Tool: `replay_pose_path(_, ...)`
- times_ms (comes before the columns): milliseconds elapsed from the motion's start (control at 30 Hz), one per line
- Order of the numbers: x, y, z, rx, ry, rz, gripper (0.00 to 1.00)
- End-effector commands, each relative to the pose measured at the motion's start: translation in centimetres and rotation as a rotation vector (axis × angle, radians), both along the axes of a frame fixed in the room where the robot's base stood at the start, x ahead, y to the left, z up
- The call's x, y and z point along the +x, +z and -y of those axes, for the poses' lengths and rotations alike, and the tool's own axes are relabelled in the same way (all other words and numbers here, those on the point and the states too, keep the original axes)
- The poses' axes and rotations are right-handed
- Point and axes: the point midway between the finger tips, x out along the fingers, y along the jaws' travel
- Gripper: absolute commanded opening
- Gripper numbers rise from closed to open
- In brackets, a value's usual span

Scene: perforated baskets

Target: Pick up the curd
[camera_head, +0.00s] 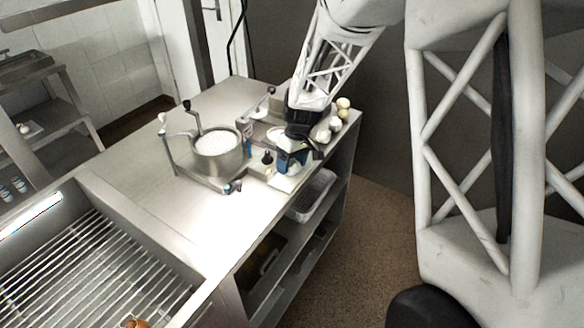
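My gripper (294,156) is over the right part of the metal counter, pointing down among small items. Its black and blue parts blend together, so I cannot tell whether its fingers are open or shut. A small white piece (285,183) lies on the counter just below it; it could be the curd, but it is too small to be sure. A gap or contact between them cannot be made out. A metal pot (219,162) full of white grainy stuff stands in a metal frame to the left.
The metal counter (130,190) is bare left of the pot. Small round pale items (336,123) stand near its right edge, close to my gripper. A tray (312,195) sits on the shelf below. A slatted metal rack (85,275) is at the lower left.

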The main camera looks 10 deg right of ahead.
Motion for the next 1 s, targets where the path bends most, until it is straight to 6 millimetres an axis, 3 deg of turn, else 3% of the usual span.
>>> replay_pose_path(33, 0.0, 0.0, 0.0, 0.000, 0.000, 0.000, 0.63)
replay_pose_path(233, 0.0, 0.0, 0.0, 0.000, 0.000, 0.000, 0.34)
replay_pose_path(667, 0.0, 0.6, 0.0, 0.001, 0.000, 0.001, 0.34)
replay_pose_path(1000, -0.6, 3.7, 0.0, 0.001, 0.001, 0.001, 0.34)
